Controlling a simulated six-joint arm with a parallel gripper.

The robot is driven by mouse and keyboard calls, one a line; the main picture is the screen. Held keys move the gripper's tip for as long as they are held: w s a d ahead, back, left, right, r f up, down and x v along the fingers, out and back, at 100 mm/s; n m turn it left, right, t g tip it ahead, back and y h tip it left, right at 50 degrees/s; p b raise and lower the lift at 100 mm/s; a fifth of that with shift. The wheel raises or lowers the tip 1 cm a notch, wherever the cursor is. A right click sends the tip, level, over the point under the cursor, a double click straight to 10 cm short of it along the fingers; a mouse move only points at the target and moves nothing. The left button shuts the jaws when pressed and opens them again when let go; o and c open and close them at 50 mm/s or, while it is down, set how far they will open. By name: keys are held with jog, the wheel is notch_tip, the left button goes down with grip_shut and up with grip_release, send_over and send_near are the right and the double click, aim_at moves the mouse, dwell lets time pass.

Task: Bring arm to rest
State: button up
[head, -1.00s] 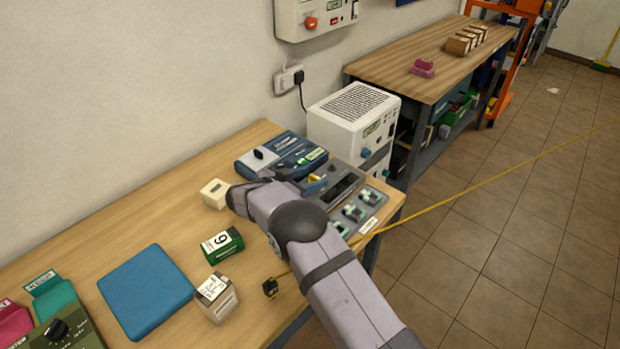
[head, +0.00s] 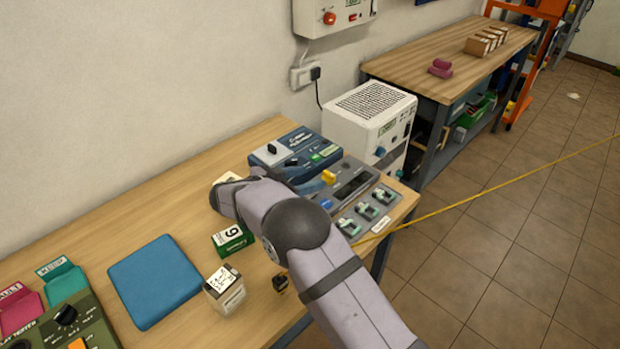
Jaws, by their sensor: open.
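My arm (head: 340,285) reaches from the lower right over the wooden bench (head: 110,225), its far visible end above the middle of the bench. My gripper does not show; the arm's own links appear to hide it. A pale beige block (head: 229,177) is mostly hidden behind the arm's end. A green battery (head: 232,238) with a white numbered label lies just below that end in the picture. I cannot tell whether the arm touches either one.
A white-topped block (head: 224,290) and a small dark cube (head: 280,283) sit near the front edge. A blue pad (head: 155,280) lies left, beside a green tester (head: 65,325). A blue device (head: 295,152) and grey charger (head: 365,205) stand right. The bench's back left is clear.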

dwell(0.3)
jog(key=w+d+r+n+t+y+p, duration=0.1)
jog(key=w+r+n+t+y+p, duration=0.3)
jog(key=r+y, duration=0.5)
jog(key=s+d+f+n+g+p, duration=0.1)
jog(key=s+d+g, duration=0.3)
jog(key=s, duration=0.9)
jog(key=s+d+f+n+g+p, duration=0.1)
jog(key=s+d+g, duration=0.4)
jog(key=s, duration=0.8)
jog(key=s+d+f+n+g+p, duration=0.1)
jog(key=s+d+f+n+g, duration=0.2)
jog(key=s, duration=1.1)
jog(key=d+g, duration=0.1)
jog(key=d, duration=0.2)
jog(key=shift+f+y, duration=0.3)
jog(key=shift+y, duration=0.1)
jog(key=shift+p, duration=0.3)
